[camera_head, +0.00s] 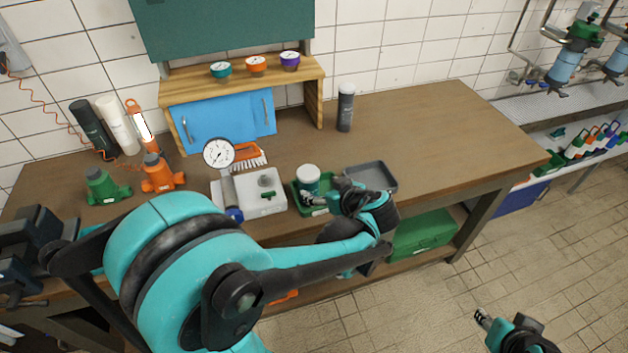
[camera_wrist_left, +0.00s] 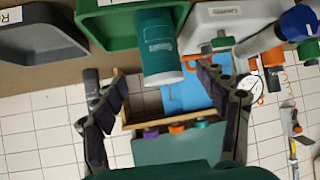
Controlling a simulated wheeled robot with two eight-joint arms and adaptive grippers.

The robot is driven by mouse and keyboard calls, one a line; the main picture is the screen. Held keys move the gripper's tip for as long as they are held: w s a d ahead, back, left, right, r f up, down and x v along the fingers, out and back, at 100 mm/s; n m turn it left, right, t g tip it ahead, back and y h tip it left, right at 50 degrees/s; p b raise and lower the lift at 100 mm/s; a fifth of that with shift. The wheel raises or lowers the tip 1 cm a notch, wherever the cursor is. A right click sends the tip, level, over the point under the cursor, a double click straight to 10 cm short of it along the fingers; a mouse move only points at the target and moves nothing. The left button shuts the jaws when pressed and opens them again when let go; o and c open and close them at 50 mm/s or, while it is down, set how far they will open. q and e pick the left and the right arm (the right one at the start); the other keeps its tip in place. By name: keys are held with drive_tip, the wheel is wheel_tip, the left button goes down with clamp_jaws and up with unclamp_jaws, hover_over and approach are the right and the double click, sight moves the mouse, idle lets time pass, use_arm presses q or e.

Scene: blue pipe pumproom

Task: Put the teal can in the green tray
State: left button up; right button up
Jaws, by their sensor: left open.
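The teal can (camera_head: 308,178), with a white lid, stands upright in the green tray (camera_head: 294,198) on the workbench. In the left wrist view the can (camera_wrist_left: 158,45) shows against the green tray (camera_wrist_left: 105,28), with its white end towards my fingers. My left gripper (camera_head: 318,198) is in front of the can in the head view. In the wrist view its fingers (camera_wrist_left: 160,70) are spread apart, one to each side of the can's white end, with gaps showing. My right gripper (camera_head: 483,317) is at the lower right, away from the bench, and its jaws are too small to judge.
A grey tray (camera_head: 372,176) is right of the green one. A white block (camera_head: 262,205) with a gauge (camera_head: 218,153) is to the left. A grey canister (camera_head: 346,108) stands behind. The bench's right part is clear.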

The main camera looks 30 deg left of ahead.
use_arm(q)
drive_tip(key=s+d+r+m+t+h, duration=0.1)
drive_tip(key=s+d+m+h, duration=0.8)
drive_tip(key=s+m, duration=0.3)
drive_tip(key=shift+s+d+r+t+h, duration=0.3)
drive_tip(key=shift+s+d+t+h, duration=0.1)
drive_tip(key=shift+d, duration=0.45)
